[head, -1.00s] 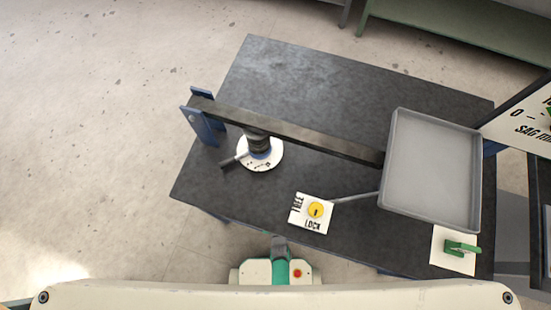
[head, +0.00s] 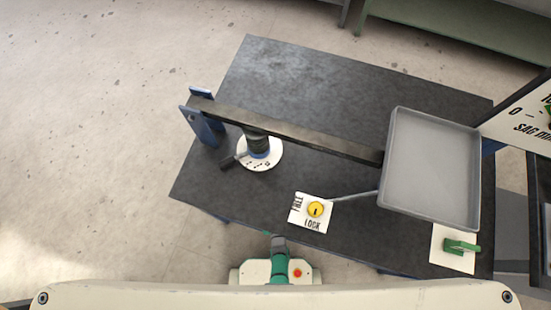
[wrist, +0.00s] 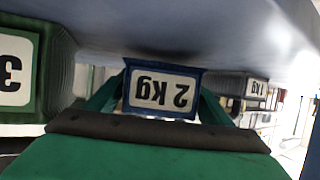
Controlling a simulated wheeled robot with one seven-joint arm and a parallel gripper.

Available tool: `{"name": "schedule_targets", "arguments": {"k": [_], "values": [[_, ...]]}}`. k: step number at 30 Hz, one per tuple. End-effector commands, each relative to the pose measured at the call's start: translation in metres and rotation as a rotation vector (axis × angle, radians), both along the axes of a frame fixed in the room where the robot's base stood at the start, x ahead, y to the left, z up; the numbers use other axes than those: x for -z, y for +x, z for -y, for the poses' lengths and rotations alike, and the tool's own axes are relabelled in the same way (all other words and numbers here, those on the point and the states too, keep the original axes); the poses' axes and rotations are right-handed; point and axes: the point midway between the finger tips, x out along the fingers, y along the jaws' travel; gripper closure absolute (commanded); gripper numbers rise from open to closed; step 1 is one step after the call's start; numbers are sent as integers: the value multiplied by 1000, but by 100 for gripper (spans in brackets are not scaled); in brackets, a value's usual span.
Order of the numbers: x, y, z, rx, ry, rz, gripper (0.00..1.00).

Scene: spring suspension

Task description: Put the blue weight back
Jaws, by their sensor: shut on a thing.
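The blue weight (wrist: 163,70), with a white label reading 2 kg, is in the middle of the wrist view and appears upside down there. My gripper (wrist: 158,100) is shut on it, with a green finger at each side. In the picture, the weight's upper edge lies against or very near a smooth blue-grey surface (wrist: 190,25); I cannot tell whether it touches. My gripper does not show in the head view.
In the wrist view a green weight labelled 3 (wrist: 55,70) is close on the left and a 1 kg weight (wrist: 255,88) on the right.

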Motion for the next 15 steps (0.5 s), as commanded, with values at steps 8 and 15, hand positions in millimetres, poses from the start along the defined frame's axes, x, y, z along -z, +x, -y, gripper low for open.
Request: {"name": "schedule_targets", "arguments": {"k": [8, 15], "values": [[-2, 4, -1, -1, 1, 10, 88], [-1, 2, 0, 1, 1, 6, 4]]}}
